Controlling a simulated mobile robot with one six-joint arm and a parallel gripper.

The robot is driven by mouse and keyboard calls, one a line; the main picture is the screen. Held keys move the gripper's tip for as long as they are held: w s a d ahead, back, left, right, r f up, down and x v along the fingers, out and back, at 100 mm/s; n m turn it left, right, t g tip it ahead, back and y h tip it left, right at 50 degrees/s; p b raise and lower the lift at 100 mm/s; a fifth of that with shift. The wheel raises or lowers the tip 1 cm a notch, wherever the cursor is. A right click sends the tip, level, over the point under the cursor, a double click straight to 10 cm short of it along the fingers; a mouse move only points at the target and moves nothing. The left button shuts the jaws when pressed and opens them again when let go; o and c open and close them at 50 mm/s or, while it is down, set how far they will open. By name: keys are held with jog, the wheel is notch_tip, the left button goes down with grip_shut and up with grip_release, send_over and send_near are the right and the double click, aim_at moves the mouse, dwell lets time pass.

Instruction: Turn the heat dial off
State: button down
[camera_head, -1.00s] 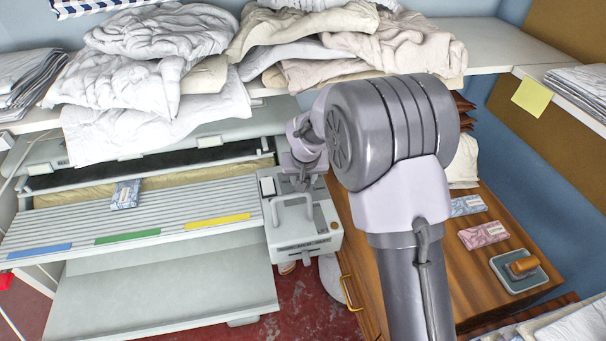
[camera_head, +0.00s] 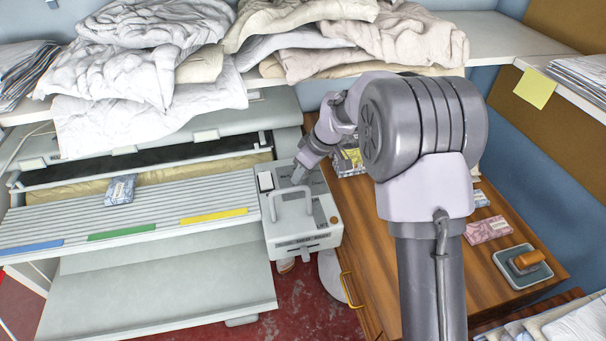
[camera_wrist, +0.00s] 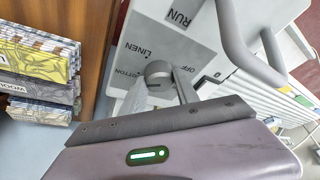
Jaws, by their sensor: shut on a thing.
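The heat dial (camera_wrist: 157,69) is a small grey round knob on the pale control box of the ironer (camera_head: 325,237). The words LINEN and OFF are printed around it, with a partly hidden word ending in OTTON. My gripper (camera_wrist: 160,84) is shut on the dial, with one finger on each side of it. The dial's pointer cannot be made out. In the head view my gripper (camera_head: 299,176) is over the back of the control box and hides the dial.
A carry-style handle (camera_head: 292,203) rises from the box beside my gripper. A white switch (camera_head: 265,181) is at its left, near RUN. Patterned packets (camera_wrist: 38,60) stand close by on the wooden cabinet (camera_head: 400,262). Piled laundry (camera_head: 150,60) lies on the shelf behind.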

jog(key=shift+n, duration=0.6)
jog(key=c, duration=0.9)
grip_release()
jog(key=p+v, duration=0.5)
jog(key=v, duration=1.2)
jog(key=shift+w+d+r+p, duration=0.2)
jog(key=shift+p, duration=0.2)
